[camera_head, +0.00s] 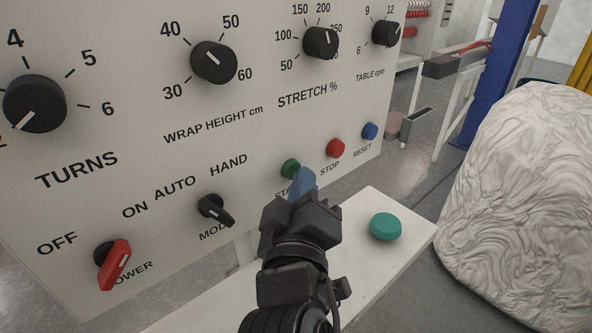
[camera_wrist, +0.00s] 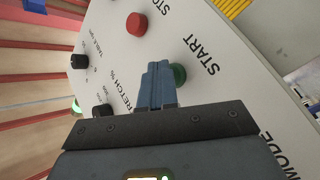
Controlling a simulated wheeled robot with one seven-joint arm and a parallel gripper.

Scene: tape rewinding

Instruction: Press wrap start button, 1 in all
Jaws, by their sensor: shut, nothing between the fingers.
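The green start button (camera_head: 290,168) is on the lower part of the grey control panel (camera_head: 140,100), left of the red stop button (camera_head: 335,147). My gripper (camera_head: 303,180) is shut and empty, with its blue fingertips right in front of the start button and covering part of it and its label. In the wrist view the green start button (camera_wrist: 178,75) shows beside the closed fingertips (camera_wrist: 157,75), next to the word START. I cannot tell whether the fingertips touch the button.
A blue reset button (camera_head: 370,131) sits right of stop. Below the panel, a teal round button (camera_head: 385,226) stands on a white shelf (camera_head: 405,213). A black mode switch (camera_head: 214,209) and red power switch (camera_head: 116,263) are to the left. A large wrapped bundle (camera_head: 525,200) stands right.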

